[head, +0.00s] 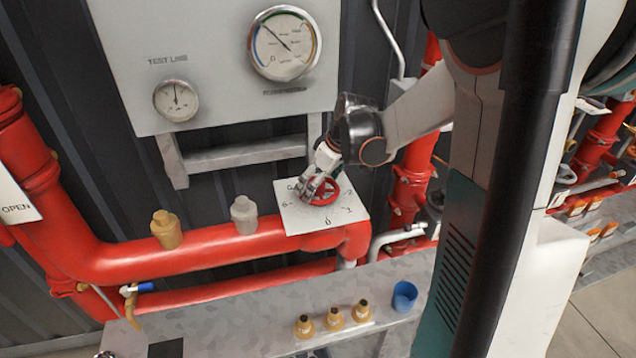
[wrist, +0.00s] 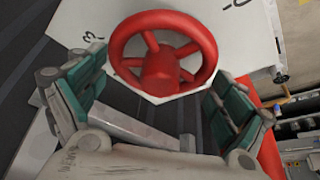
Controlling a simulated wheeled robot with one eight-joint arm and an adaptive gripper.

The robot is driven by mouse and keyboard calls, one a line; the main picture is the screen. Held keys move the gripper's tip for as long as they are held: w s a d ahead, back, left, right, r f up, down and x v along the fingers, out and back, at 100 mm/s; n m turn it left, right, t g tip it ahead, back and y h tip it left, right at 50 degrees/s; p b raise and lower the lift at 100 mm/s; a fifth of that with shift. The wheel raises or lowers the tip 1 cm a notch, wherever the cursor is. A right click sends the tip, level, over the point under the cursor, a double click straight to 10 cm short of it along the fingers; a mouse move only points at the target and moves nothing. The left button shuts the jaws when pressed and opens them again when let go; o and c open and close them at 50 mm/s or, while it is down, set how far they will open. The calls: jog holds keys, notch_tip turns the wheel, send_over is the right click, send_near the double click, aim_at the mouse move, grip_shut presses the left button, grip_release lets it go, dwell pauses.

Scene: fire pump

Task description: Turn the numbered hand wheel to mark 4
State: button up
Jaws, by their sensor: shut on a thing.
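The red hand wheel (head: 325,192) sits on a white plate (head: 345,213) with dark marks around it, on top of the red pipe's end. In the wrist view the wheel (wrist: 163,55) shows its spokes and hub, with a mark like a 3 on the plate (wrist: 90,25) at left and part of another mark at upper right. My gripper (head: 318,186) is at the wheel in the head view and shut on it. In the wrist view its green-padded fingers (wrist: 155,85) are on both sides of the wheel. The pointer and the current mark cannot be made out.
A gauge panel (head: 215,85) stands behind the wheel. Brass (head: 166,229) and grey (head: 244,214) fittings stand on the red pipe (head: 120,262) to the left. Below is a metal shelf (head: 235,318) with brass nozzles (head: 334,318) and a blue cup (head: 404,296).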

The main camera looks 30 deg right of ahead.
jog(key=n+y, duration=0.1)
jog(key=n, duration=0.2)
jog(key=shift+n+g, duration=0.3)
jog(key=n+g+y, duration=0.1)
jog(key=n, duration=0.2)
jog(key=shift+f+b, duration=0.1)
jog(key=shift+b, duration=0.2)
jog(key=o, duration=1)
jog(key=shift+n, duration=0.3)
jog(key=shift+r+p, duration=2.45)
jog(key=shift+r, duration=1.2)
